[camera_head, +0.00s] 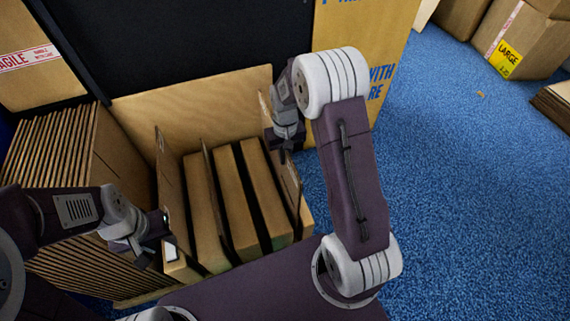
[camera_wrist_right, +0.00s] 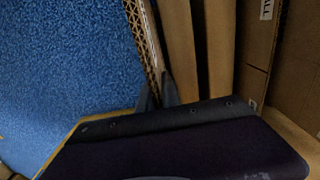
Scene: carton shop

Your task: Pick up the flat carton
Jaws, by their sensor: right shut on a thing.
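Several flat cartons stand on edge in a wooden rack, with dark gaps between them. The rightmost flat carton (camera_head: 290,185) leans at the rack's right side. My right gripper (camera_head: 283,152) is at its upper edge and shut on it. In the right wrist view the carton's corrugated edge (camera_wrist_right: 146,45) runs down to the fingertips of the right gripper (camera_wrist_right: 157,95). My left gripper (camera_head: 158,245) is low beside the leftmost carton (camera_head: 170,210) in the rack. Whether its fingers are open is not clear.
A dense stack of folded cardboard (camera_head: 50,165) stands left of the rack. A plywood panel (camera_head: 190,105) and dark panel close the back. Blue carpet (camera_head: 430,170) is clear on the right. Boxes (camera_head: 520,40) stand at the far right.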

